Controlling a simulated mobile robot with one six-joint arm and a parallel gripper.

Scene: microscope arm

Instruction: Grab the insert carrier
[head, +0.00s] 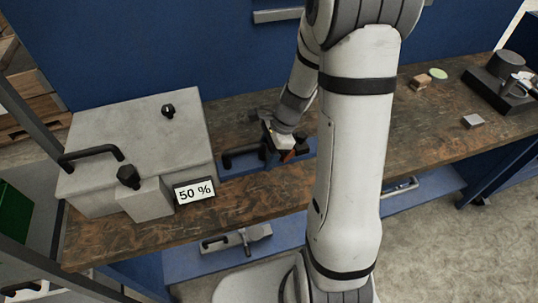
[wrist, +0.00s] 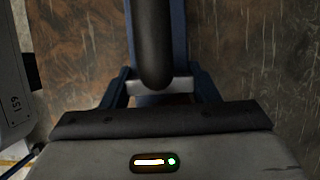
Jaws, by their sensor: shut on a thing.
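The insert carrier appears to be the blue piece (head: 238,158) with a dark bar handle on the wooden bench, right of the grey box. In the wrist view its dark rounded handle (wrist: 153,45) runs up from between the fingers, over a blue body. My gripper (head: 276,155) is down at the carrier, partly hidden by my own arm in the head view. In the wrist view my gripper (wrist: 162,85) is shut on the handle, with a finger on either side. The carrier looks level and at the bench top; I cannot tell whether it is lifted.
A grey box (head: 140,140) with black handle and knobs stands at left, with a "50 %" display (head: 194,191). A grey part with a handle (head: 236,238) lies on the blue lower shelf. Small blocks (head: 473,121) and a dark device (head: 500,85) are at right. A blue wall stands behind.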

